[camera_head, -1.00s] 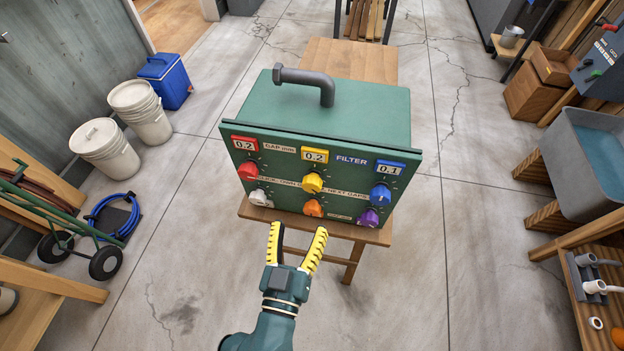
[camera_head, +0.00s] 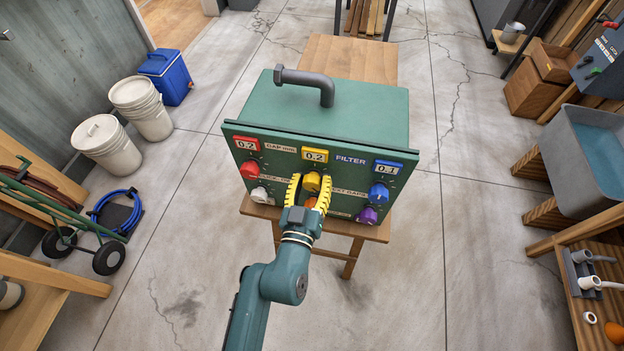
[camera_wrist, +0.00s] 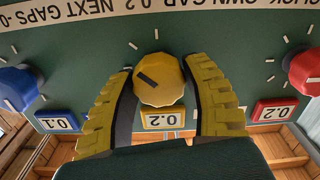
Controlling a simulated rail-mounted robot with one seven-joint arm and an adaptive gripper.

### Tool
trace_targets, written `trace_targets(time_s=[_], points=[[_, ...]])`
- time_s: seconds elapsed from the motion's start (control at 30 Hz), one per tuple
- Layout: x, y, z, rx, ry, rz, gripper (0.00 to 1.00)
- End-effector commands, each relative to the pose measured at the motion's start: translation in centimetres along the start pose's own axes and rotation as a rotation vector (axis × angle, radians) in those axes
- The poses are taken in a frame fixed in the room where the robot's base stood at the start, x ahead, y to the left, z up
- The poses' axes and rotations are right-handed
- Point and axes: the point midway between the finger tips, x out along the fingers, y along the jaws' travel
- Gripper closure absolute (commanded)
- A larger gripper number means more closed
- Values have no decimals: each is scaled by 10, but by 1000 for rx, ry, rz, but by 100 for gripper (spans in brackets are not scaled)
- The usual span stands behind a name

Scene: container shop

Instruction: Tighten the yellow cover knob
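The yellow knob (camera_head: 312,181) is in the middle of the upper row on the front of the green box (camera_head: 355,110). In the wrist view, which is upside down, the yellow knob (camera_wrist: 160,82) has a dark slanted pointer bar on its face. My gripper (camera_head: 311,178) has one yellow-ridged finger on each side of this knob. In the wrist view my gripper (camera_wrist: 160,66) frames the knob closely, with thin gaps seeming to remain, so it looks open around it. A yellow-framed display (camera_wrist: 162,120) beside the knob reads 0.2.
A red knob (camera_head: 250,170) and a blue knob (camera_head: 379,192) flank the yellow one. Below are a white knob (camera_head: 260,195), a purple knob (camera_head: 367,215) and an orange knob (camera_head: 310,202), partly hidden by my gripper. The box stands on a wooden table (camera_head: 345,227).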

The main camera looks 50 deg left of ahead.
Motion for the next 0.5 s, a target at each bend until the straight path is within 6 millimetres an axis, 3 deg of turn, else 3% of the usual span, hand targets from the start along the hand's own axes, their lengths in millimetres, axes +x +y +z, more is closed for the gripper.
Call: trace_targets(time_s=[0.03, 0.2, 0.5], points=[[0, 0, 0, 0, 0, 0, 63], [0, 0, 0, 0, 0, 0, 92], [0, 0, 0, 10, 0, 0, 92]])
